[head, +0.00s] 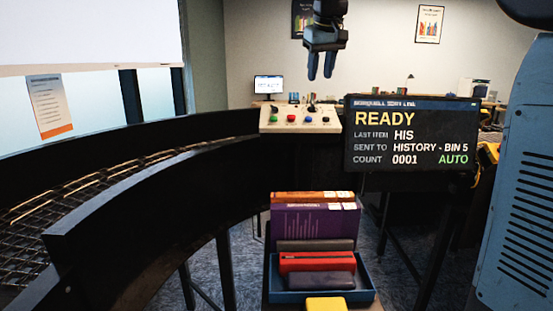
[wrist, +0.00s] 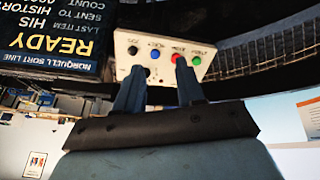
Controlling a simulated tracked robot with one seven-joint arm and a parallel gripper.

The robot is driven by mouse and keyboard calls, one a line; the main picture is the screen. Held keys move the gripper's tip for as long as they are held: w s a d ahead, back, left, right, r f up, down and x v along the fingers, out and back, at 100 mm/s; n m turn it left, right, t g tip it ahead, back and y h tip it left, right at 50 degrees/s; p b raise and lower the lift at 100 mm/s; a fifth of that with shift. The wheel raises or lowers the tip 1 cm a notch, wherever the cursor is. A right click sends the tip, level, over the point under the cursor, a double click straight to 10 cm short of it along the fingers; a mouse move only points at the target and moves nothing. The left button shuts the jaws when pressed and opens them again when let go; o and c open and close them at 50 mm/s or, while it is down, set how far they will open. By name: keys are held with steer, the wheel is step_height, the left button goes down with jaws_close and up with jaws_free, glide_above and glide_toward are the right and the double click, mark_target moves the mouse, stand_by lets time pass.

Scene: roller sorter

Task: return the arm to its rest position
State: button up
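My gripper (head: 320,75) hangs high in the upper middle of the head view, fingers pointing down. Its two dark fingers stand apart with nothing between them. In the wrist view, where the scene appears upside down, the empty fingers (wrist: 158,68) are also apart. Beyond their tips is a pale control panel (wrist: 152,44) with coloured buttons. The panel also shows in the head view (head: 297,126), below my gripper; I see a clear gap between them there.
A dark display (head: 410,160) reading READY stands right of the panel. A blue tray (head: 320,297) of books sits in front, below. A curved roller conveyor with black walls (head: 120,215) fills the left. A blue louvred cabinet (head: 520,190) stands at right. Air around my gripper looks clear.

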steer(key=s+d+f+m, duration=0.1)
steer(key=s+d+f, duration=0.3)
steer(key=s+f, duration=0.3)
steer(key=s+d+f+m, duration=0.2)
steer(key=s+d+f, duration=0.2)
steer(key=s+f, duration=0.4)
steer(key=s+d+f+m, duration=0.1)
steer(key=s+d+f, duration=0.3)
steer(key=s, duration=1.3)
step_height(320, 180, down, 4)
steer(key=shift+r, duration=0.1)
steer(key=shift+o, duration=0.4)
steer(key=shift+d, duration=0.1)
